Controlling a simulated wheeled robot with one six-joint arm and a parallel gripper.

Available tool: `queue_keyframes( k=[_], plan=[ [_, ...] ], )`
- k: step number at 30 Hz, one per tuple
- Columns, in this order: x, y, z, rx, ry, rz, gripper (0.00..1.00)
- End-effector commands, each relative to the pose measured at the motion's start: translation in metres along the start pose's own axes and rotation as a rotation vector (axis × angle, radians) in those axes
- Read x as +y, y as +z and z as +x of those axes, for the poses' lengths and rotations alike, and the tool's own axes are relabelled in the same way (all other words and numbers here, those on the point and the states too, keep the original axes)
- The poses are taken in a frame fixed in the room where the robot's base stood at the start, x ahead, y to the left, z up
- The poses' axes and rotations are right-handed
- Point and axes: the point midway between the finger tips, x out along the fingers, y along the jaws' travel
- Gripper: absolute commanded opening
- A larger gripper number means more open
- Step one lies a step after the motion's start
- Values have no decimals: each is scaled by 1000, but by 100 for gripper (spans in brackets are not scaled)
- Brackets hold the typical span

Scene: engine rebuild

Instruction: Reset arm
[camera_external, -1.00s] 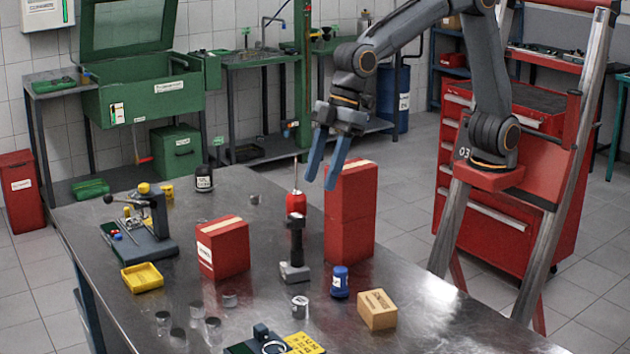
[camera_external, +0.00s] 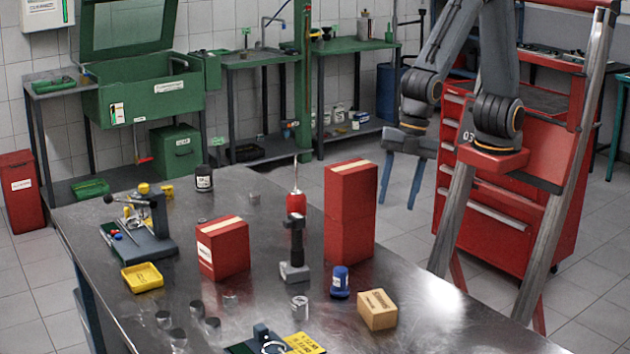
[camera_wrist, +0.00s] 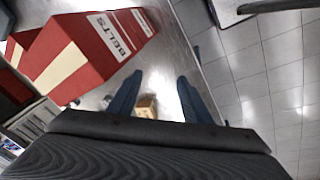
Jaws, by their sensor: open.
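My gripper (camera_external: 400,182) hangs with its blue-grey fingers pointing down, to the right of the tall red box and beyond the table's far right edge in the external view. The fingers are apart and nothing is between them. In the wrist view my gripper (camera_wrist: 155,95) shows two spread fingers. The arm is folded back close to its red mount.
A red tool cabinet (camera_external: 500,222) stands behind the arm. Floor is clear below the gripper.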

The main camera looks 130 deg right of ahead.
Motion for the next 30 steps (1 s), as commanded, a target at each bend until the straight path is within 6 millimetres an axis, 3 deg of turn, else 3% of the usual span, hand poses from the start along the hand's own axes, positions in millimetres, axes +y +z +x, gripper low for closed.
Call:
queue_keyframes(
  k=[5,14,22,25,30],
  plan=[
    [-19,31,9,-28,-12,-9,45],
    [-33,80,41,-70,-38,332,45],
    [-56,133,72,-125,-55,744,45],
    [-62,146,78,-141,-57,850,45],
    [-65,150,80,-147,-57,890,45]
  ],
)
